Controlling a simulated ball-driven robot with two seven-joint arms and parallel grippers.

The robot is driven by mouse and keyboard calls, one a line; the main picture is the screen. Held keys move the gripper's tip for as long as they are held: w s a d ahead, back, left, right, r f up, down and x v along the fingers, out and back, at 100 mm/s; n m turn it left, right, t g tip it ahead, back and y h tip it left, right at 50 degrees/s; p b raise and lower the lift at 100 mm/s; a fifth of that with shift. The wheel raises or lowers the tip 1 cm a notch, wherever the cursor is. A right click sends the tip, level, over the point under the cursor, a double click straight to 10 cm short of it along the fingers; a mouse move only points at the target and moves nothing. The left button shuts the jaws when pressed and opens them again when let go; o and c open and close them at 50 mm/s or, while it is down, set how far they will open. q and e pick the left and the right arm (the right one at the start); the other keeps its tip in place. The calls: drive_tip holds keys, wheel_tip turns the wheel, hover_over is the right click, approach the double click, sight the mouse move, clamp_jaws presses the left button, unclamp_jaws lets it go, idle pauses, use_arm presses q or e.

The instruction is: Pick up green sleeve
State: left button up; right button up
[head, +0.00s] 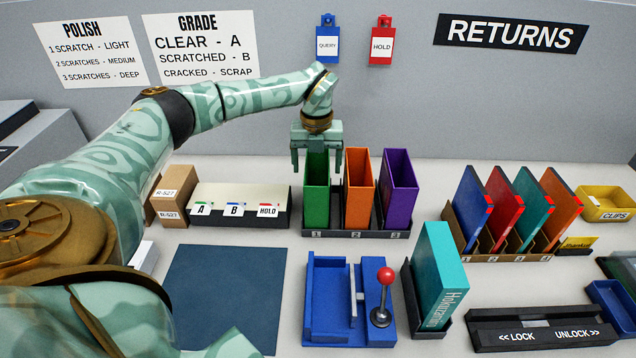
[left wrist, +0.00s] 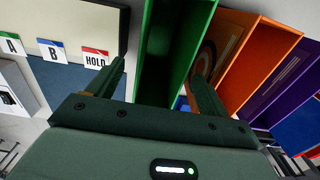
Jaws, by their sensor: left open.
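The green sleeve (head: 317,193) stands upright in slot 1 of a dark rack (head: 312,233), left of the orange sleeve (head: 360,195) and the purple sleeve (head: 398,190). My left gripper (head: 316,168) is at the top of the green sleeve, with its two fingers spread on either side of it. In the left wrist view the green sleeve (left wrist: 172,50) lies between the open fingers (left wrist: 155,85), and the right finger is close to the orange sleeve (left wrist: 245,60). I cannot tell whether the fingers touch the green sleeve. My right gripper is not in view.
A card box with A, B and HOLD tabs (head: 240,207) stands left of the rack. In front are a blue mat (head: 226,295), a blue fixture with a red-knobbed lever (head: 345,335) and a teal case (head: 440,270). Several coloured cases stand in a rack (head: 500,257) at right.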

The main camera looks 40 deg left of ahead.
use_arm(q)
drive_tip(key=f, duration=0.1)
drive_tip(key=f+b, duration=0.1)
drive_tip(key=f, duration=0.3)
drive_tip(key=shift+w+a+f, duration=0.2)
drive_tip(key=shift+w+f, duration=0.05)
drive_tip(key=shift+w, duration=0.15)
drive_tip(key=shift+r, duration=0.1)
drive_tip(key=shift+c, duration=0.3)
drive_tip(key=c, duration=1.2)
